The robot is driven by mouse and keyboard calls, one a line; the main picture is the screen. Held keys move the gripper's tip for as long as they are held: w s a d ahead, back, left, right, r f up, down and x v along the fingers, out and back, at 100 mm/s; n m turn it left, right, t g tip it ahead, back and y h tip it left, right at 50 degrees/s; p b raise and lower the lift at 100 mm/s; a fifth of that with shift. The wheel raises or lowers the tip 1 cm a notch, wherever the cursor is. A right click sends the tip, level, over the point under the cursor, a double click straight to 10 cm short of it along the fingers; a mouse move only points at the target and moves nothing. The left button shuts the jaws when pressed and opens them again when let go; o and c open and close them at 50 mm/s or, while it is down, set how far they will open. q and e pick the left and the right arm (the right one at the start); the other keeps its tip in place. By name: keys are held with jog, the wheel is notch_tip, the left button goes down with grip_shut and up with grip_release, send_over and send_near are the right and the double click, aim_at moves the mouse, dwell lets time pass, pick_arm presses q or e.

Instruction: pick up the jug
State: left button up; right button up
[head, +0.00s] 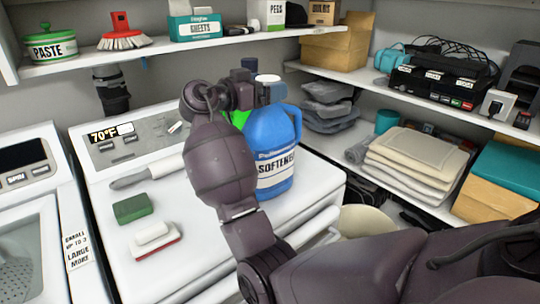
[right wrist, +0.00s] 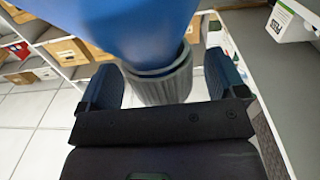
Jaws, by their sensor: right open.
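The jug is a blue softener jug (head: 272,135) with a white label, standing upright on the white machine top in the head view. Its handle is on the right side and its pale cap (head: 268,78) is on top. My right gripper (head: 263,80) is open at the cap, with one finger on either side of it. In the right wrist view the ribbed grey cap (right wrist: 163,82) sits between the open fingers of my right gripper (right wrist: 160,85), below the blue jug body (right wrist: 135,25). Whether the fingers touch the cap is unclear. My left gripper is not in view.
A green sponge (head: 133,207) and a brush (head: 154,238) lie on the machine top, with a grey-handled tool (head: 146,172) behind them. A green bottle partly shows behind my arm. An upper shelf (head: 190,45) runs above; folded towels (head: 415,160) lie on the right shelf.

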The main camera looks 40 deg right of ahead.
jog(key=shift+d, duration=0.1)
jog(key=shift+c, duration=0.3)
grip_shut()
jog(key=shift+r, duration=0.15)
